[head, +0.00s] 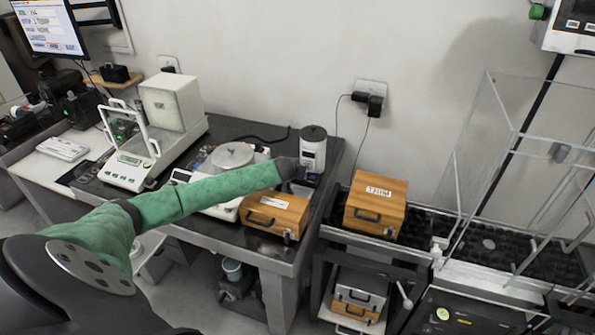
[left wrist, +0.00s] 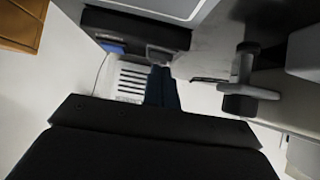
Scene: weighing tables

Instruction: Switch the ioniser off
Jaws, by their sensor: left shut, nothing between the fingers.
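A white upright canister with a dark top (head: 313,148), which looks like the ioniser, stands at the back right corner of the dark weighing table. My left arm reaches across the table in a green sleeve. Its gripper (head: 302,180) is low at the canister's front, partly hidden by my wrist. In the left wrist view the dark fingers (left wrist: 161,88) are together and empty. Beside them is a pale surface with dark slots (left wrist: 131,80) and a black part with a blue patch. I cannot tell the switch's position or whether the fingers touch it. My right gripper is out of view.
A wooden case (head: 274,214) sits at the table's front right, close below my forearm. A balance (head: 233,156) lies behind the forearm. Another wooden box (head: 376,203) stands on the rack to the right. A wall socket with plugs (head: 371,99) is behind.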

